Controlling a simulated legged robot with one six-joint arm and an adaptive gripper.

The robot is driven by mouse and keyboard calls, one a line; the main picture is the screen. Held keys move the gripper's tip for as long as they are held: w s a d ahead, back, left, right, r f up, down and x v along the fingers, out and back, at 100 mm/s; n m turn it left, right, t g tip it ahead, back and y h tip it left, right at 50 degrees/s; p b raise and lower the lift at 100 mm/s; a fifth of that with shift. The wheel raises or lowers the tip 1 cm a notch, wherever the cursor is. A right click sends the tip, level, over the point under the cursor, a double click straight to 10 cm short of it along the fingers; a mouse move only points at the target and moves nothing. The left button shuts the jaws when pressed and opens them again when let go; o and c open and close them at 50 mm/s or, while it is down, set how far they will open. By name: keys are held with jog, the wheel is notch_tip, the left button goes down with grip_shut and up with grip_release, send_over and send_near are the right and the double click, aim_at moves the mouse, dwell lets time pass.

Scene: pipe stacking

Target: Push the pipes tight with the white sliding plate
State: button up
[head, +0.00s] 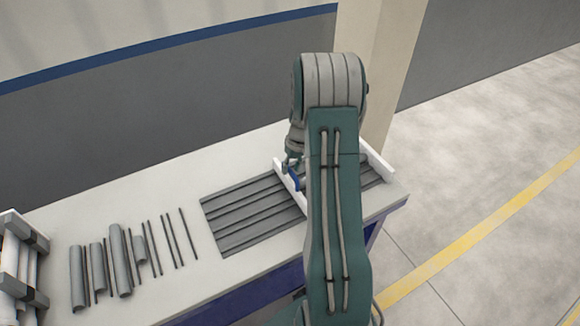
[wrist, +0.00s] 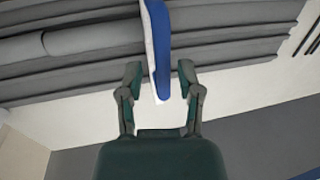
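The white sliding plate (head: 288,189) stands across a dark grey grooved bed (head: 240,222) on the table. A blue part (head: 294,178) is on it; in the wrist view the plate shows edge-on with a blue side (wrist: 161,45) and a white side. My gripper (head: 291,163) is at the plate's far end. Grey pipes (wrist: 90,40) lie left of the plate there; my arm hides most of that stretch in the head view.
A white end wall (head: 376,159) closes the bed's right end. Loose pipes (head: 120,260) and thin rods (head: 168,240) lie on the table's left. A white rack (head: 20,262) stands at far left. The white tabletop (head: 150,190) behind the loose pipes is clear.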

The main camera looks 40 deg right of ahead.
jog(key=shift+w+d+r, duration=0.1)
jog(key=shift+r, duration=0.05)
jog(key=shift+r, duration=0.35)
notch_tip(320, 180, up, 11)
jog(key=d, duration=0.2)
jog(key=shift+s+d, duration=0.2)
jog(key=shift+f, duration=0.1)
